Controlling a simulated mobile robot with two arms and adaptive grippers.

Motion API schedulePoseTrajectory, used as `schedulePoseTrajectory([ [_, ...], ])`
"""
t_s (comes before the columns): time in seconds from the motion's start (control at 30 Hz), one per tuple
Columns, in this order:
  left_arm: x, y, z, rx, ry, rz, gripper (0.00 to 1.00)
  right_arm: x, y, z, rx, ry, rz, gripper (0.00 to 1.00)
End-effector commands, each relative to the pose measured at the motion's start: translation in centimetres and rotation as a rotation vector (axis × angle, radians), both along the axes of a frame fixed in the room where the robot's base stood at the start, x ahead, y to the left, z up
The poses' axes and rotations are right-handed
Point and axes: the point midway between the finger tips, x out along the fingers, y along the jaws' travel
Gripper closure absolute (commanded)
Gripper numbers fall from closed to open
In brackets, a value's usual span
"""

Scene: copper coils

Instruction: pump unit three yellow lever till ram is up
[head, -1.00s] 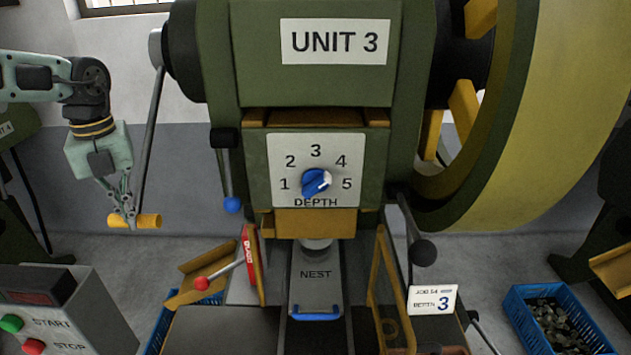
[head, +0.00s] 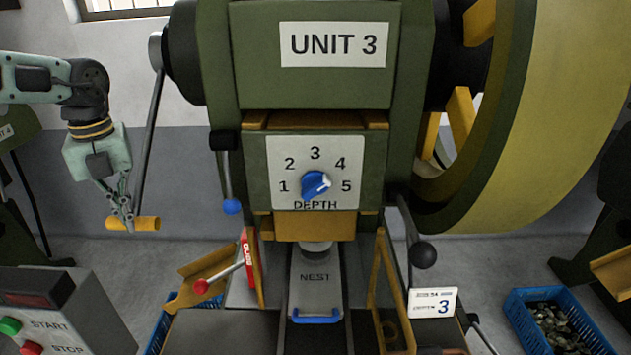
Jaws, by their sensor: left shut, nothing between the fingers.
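The unit three press (head: 315,85) fills the middle of the head view under its UNIT 3 plate. Its long grey lever hangs at the press's left side and ends in a yellow grip (head: 148,223), low in its travel. My left gripper (head: 127,222) is at this grip with its fingers shut and nothing held between them; it overlaps the grip's left part, and I cannot tell if they touch. The yellow ram block (head: 314,227) is below the depth dial (head: 315,185), above the NEST slide (head: 316,278). My right gripper is not in view.
A START/STOP box (head: 55,315) stands at lower left. A red-knobbed lever (head: 201,286) and a blue-knobbed lever (head: 232,206) are near the press's left side. A yellow guard frame (head: 385,290) stands right of the nest. A blue crate (head: 555,320) sits on the floor at right.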

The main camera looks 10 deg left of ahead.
Motion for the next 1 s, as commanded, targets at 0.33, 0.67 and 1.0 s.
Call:
schedulePoseTrajectory([
  [0.33,-2.8,-0.3,3.7,-0.003,0.010,0.001,1.00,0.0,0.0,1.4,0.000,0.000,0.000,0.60],
  [0.67,-3.6,-0.4,5.2,-0.002,0.007,0.001,1.00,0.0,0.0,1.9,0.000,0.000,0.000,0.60],
  [1.0,-4.7,-0.5,9.7,-0.001,0.002,0.001,1.00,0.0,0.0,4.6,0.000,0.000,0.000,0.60],
])
